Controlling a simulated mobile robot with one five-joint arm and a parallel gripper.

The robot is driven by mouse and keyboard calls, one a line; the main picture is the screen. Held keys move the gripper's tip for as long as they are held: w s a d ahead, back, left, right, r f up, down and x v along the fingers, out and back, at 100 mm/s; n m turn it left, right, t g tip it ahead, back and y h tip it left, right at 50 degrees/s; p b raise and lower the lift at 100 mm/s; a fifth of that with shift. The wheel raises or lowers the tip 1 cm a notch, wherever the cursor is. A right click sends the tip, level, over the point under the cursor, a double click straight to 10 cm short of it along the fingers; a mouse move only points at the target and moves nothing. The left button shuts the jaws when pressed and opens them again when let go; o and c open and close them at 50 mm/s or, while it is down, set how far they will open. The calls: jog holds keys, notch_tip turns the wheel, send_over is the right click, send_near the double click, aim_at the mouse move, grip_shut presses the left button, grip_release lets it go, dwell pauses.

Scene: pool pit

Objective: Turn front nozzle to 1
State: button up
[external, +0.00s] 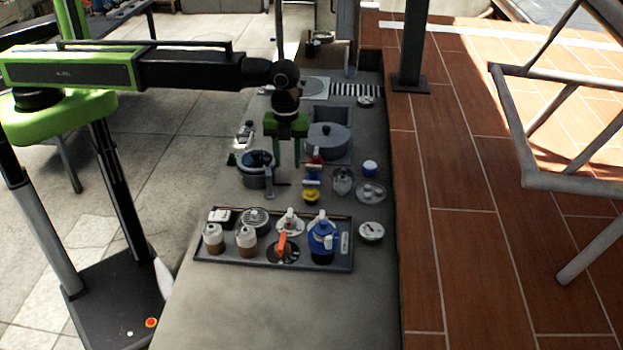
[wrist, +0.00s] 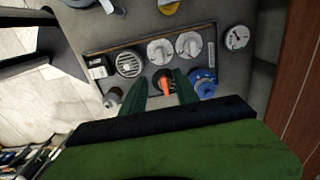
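A dark tray-like panel (external: 207,263) lies on the grey counter and bears several controls. An orange handle (external: 283,242) stands on a dark round dial at its front edge; it also shows in the wrist view (wrist: 165,84). A white dial with a knob (external: 290,221) is behind it; two white dials, left (wrist: 160,51) and right (wrist: 188,45), show in the wrist view. I cannot tell which is called the front nozzle, and no number is legible. My gripper (external: 284,150) is open and empty above the counter; its green fingers (wrist: 162,86) appear either side of the orange handle in the wrist view, apparently not touching it.
A blue fitting (external: 322,237) stands right of the orange handle, and two pale bottles (external: 229,240) stand left. A round grille (external: 255,219) and a gauge (external: 371,232) are nearby. A pot (external: 258,172) and a lidded housing (external: 328,139) stand farther back. The counter's front is clear.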

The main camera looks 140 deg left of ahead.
aim_at(290, 212)
notch_tip(290, 212, down, 18)
jog(key=b, duration=1.7)
jog(key=shift+w+r+b, duration=0.1)
jog(key=shift+b, duration=0.2)
jog(key=shift+r, duration=0.15)
jog(key=shift+c, duration=0.2)
grip_shut()
